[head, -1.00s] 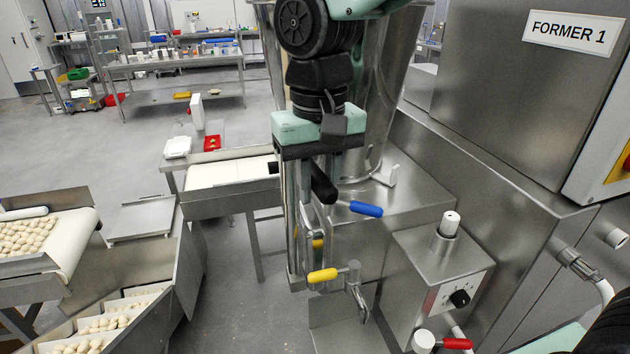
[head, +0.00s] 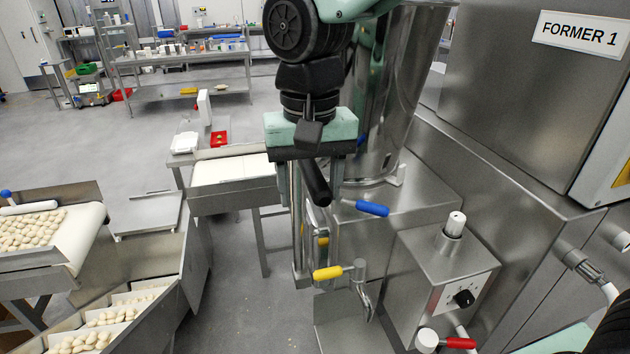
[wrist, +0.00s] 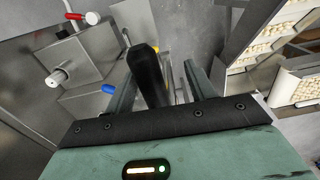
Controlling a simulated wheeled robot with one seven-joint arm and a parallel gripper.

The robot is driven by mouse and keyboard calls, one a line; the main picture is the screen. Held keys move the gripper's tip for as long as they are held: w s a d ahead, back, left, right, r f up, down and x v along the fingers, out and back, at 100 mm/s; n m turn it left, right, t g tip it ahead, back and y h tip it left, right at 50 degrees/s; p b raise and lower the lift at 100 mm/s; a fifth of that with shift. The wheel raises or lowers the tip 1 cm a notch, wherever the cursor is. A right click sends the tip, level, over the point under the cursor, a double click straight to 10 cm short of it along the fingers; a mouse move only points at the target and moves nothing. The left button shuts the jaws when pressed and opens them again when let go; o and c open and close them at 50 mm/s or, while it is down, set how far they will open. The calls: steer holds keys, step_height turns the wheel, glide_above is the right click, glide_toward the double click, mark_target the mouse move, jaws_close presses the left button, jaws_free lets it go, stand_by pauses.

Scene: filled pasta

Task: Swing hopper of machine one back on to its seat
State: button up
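The hopper (head: 400,90) is a tall, shiny steel vessel behind my arm in the head view. Its foot is by a small bracket at the back of the machine's steel deck (head: 425,190). My arm hides its left side, and I cannot tell whether it sits fully down. My gripper (head: 315,210) points down in front of it. In the wrist view, my gripper (wrist: 158,75) has its fingers apart, with a thick black handle (wrist: 147,75) between them. The handle is close to the left finger, with a gap to the right one. The handle (head: 316,182) also shows below the palm in the head view.
A blue-handled lever (head: 371,208), a yellow-handled lever (head: 327,273) and a red-handled lever (head: 459,343) stick out near the control box (head: 445,270). The FORMER 1 cabinet (head: 520,90) stands right. A conveyor (head: 232,169) and pasta trays (head: 120,312) are left; bare floor lies between.

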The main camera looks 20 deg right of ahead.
steer(key=shift+d+r, duration=0.1)
steer(key=shift+r+p, duration=0.25)
steer(key=shift+p, duration=0.05)
step_height(320, 180, up, 9)
steer(key=p, duration=0.7)
steer(key=shift+f, duration=0.3)
steer(key=s+d+f+n+b, duration=0.2)
steer(key=s+f+n+b, duration=0.2)
steer(key=s+f, duration=0.4)
steer(key=s+d+f+n+b, duration=0.2)
steer(key=s+f+n+b, duration=0.2)
steer(key=s+f, duration=0.4)
steer(key=shift+f+y, duration=0.25)
steer(key=shift+y, duration=0.05)
